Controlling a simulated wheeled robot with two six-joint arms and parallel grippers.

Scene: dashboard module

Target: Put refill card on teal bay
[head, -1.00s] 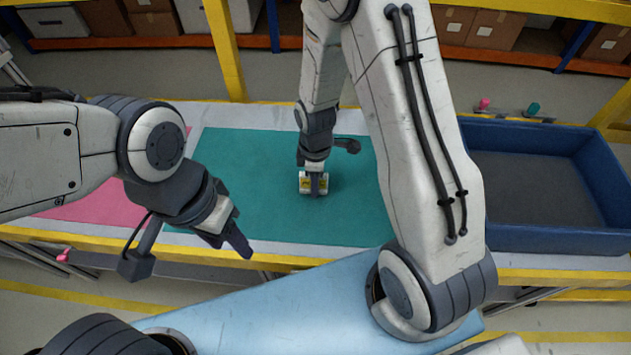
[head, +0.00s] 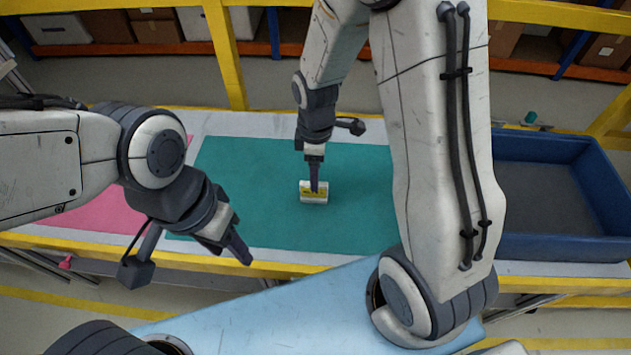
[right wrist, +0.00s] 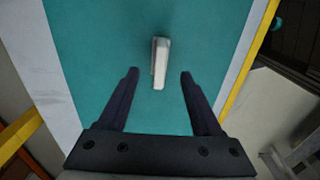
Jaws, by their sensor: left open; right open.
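The refill card (head: 314,197), white with a yellow band, stands on the teal bay (head: 250,190) near its middle. In the right wrist view the card (right wrist: 160,62) shows as a narrow white piece on the teal surface (right wrist: 110,40). My right gripper (head: 315,187) is above and behind the card in the head view. In the right wrist view its fingers (right wrist: 158,75) are spread, with the card beyond and between their tips, apart from both. My left gripper (head: 240,255) is open and empty over the table's front edge, left of the card.
A pink bay (head: 100,208) lies to the left of the teal one, partly hidden by my left arm. A blue bin (head: 560,245) stands at the right. A small teal knob (head: 530,117) shows behind it. The teal surface around the card is clear.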

